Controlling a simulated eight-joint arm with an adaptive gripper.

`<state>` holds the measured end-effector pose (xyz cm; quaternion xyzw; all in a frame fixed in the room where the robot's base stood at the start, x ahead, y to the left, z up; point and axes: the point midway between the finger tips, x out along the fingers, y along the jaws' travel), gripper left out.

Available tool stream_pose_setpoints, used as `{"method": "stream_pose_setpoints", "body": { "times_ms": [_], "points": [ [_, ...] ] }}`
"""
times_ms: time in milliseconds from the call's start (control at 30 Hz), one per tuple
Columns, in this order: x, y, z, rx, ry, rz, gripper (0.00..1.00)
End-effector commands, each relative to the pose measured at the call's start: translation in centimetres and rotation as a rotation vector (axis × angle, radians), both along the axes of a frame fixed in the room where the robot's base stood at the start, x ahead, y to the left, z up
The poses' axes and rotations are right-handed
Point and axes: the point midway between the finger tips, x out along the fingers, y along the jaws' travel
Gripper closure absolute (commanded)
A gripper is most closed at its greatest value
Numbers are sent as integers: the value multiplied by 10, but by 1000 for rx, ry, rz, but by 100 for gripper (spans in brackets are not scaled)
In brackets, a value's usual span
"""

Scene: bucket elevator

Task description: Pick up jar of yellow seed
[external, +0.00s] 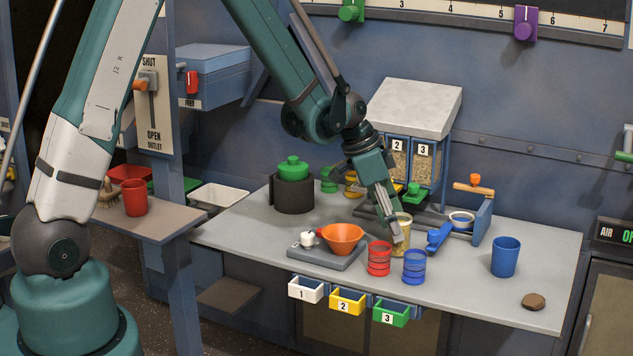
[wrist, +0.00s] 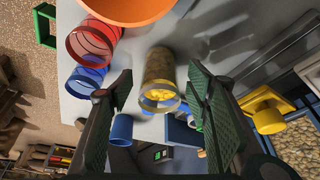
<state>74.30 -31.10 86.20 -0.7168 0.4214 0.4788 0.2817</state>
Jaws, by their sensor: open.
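The jar of yellow seed (external: 404,246) stands on the grey worktop, partly hidden behind my gripper (external: 396,228) in the external view. In the wrist view the jar (wrist: 158,72) is a clear brownish cylinder with yellow seed showing at its open end. My gripper is open in the wrist view (wrist: 157,88). One finger is to each side of the jar, with visible gaps. I cannot tell how far down the fingers reach along the jar.
A red container (external: 379,259) and a blue container (external: 414,267) stand close in front of the jar. An orange funnel (external: 343,238) is to its left, a blue scoop-like part (external: 439,236) to its right.

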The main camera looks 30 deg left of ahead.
Motion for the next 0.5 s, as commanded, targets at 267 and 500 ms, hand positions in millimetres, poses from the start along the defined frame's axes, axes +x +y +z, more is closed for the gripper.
{"method": "stream_pose_setpoints", "body": {
  "times_ms": [267,500],
  "points": [
    [5,-10,-28,0,0,0,51],
    [7,-14,-38,0,0,1,51]
  ]
}}
